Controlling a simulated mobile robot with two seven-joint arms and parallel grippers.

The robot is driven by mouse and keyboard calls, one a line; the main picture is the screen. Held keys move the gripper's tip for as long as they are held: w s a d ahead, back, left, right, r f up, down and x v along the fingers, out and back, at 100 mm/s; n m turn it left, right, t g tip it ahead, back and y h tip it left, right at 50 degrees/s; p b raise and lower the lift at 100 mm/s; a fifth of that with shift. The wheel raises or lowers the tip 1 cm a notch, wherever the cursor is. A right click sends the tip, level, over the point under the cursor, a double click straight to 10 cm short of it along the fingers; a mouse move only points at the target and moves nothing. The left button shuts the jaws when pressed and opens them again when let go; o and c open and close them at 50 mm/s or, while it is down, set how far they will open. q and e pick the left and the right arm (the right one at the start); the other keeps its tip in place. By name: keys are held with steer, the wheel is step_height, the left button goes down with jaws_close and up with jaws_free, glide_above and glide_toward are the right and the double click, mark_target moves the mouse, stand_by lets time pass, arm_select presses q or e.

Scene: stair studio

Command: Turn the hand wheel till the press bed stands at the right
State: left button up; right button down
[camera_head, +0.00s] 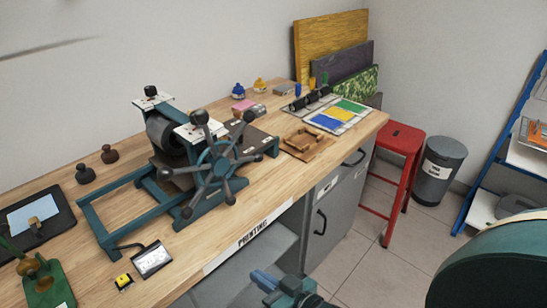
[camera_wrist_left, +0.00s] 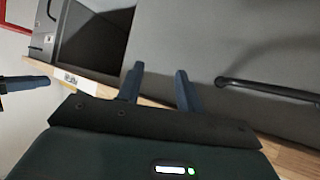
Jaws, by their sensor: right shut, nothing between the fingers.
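The teal etching press (camera_head: 107,225) stands on the wooden bench in the head view. Its spoked hand wheel (camera_head: 215,168) with dark knobs faces the front. The dark press bed (camera_head: 250,138) shows mostly right of the roller (camera_head: 165,135); the left part of the frame is open, and the wheel and roller hide some of the bed. My right gripper (camera_head: 264,281) is shut and empty, low in front of the bench and well apart from the wheel. My left gripper (camera_wrist_left: 160,70) is open and empty in the left wrist view, near a grey cabinet front.
A small lamp-like box (camera_head: 151,259) and a yellow button box (camera_head: 123,281) sit before the press. A wooden block frame (camera_head: 304,142) and a coloured print tray (camera_head: 337,112) lie to the right. A red stool (camera_head: 401,140) and grey bin (camera_head: 440,168) stand beyond the bench.

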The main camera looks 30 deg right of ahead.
steer(key=w+d+r+m+t+h+b, duration=0.4)
steer(key=w+d+r+m+t+h, duration=0.3)
steer(key=w+d+r+m, duration=0.6)
steer(key=w+d+r+n+t+y+p, duration=0.1)
steer(key=w+d+r+n, duration=0.15)
steer(key=w+r, duration=0.4)
arm_select(q)
steer(key=shift+w+d+f+t+h+b, duration=0.3)
steer(key=shift+d+f+h+b, duration=0.15)
steer(key=shift+d, duration=0.25)
arm_select(e)
steer(key=w+a+f, duration=0.1)
steer(key=a+f, duration=0.2)
steer(key=f, duration=0.2)
steer(key=shift+w+a, duration=0.2)
steer(key=shift+a, duration=0.05)
steer(key=shift+n, duration=0.25)
